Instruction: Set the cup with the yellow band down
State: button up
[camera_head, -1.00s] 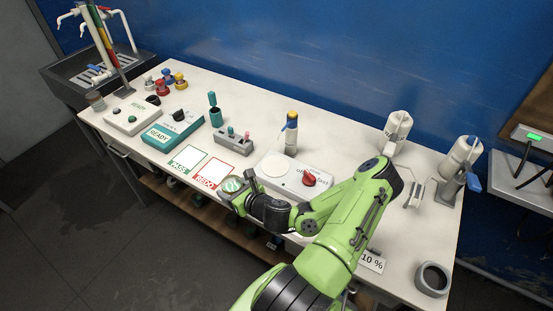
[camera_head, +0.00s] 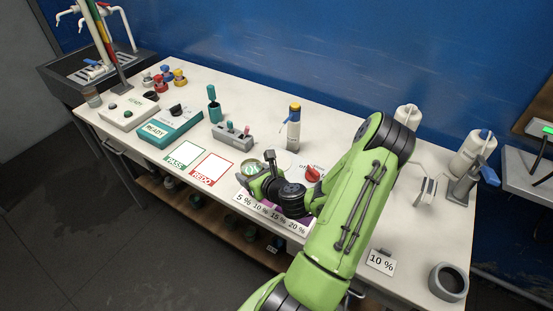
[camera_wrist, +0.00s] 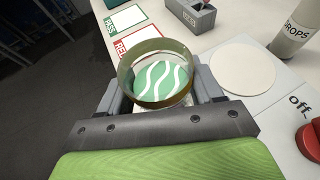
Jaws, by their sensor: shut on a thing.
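The cup (camera_wrist: 150,100) has a yellowish-olive band round its rim, and green with white wavy lines shows inside. My gripper (camera_wrist: 157,88) is shut on it, with a grey finger on either side. In the head view the cup (camera_head: 249,167) is just right of the REDO card, behind the percentage strip. My gripper (camera_head: 262,169) reaches it there from the right. The cup looks upright. Its base is hidden, so I cannot tell whether it touches the table.
The REDO card (camera_head: 211,169) and PASS card (camera_head: 184,155) lie to the left. The white stirrer plate with a red knob (camera_head: 313,174) is behind my wrist. A drops bottle (camera_head: 293,130) and a grey rack (camera_head: 232,136) stand further back. The percentage strip (camera_head: 270,214) lies along the front.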

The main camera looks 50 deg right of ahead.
jog(key=shift+w+d+r+b, duration=0.1)
jog(key=shift+d+r+b, duration=0.35)
jog(key=shift+d+b, duration=0.15)
jog(key=d+p, duration=0.1)
jog(key=d, duration=0.3)
jog(key=d+p, duration=0.1)
jog(key=d, duration=0.3)
jog(key=w+d+p, duration=0.1)
jog(key=d, duration=0.3)
jog(key=shift+d, duration=0.1)
jog(key=shift+d+f, duration=0.2)
notch_tip(320, 180, down, 3)
jog(key=b, duration=0.4)
jog(key=shift+f, duration=0.2)
jog(key=shift+a+r, duration=0.1)
jog(key=shift+r, duration=0.05)
jog(key=o, duration=1.2)
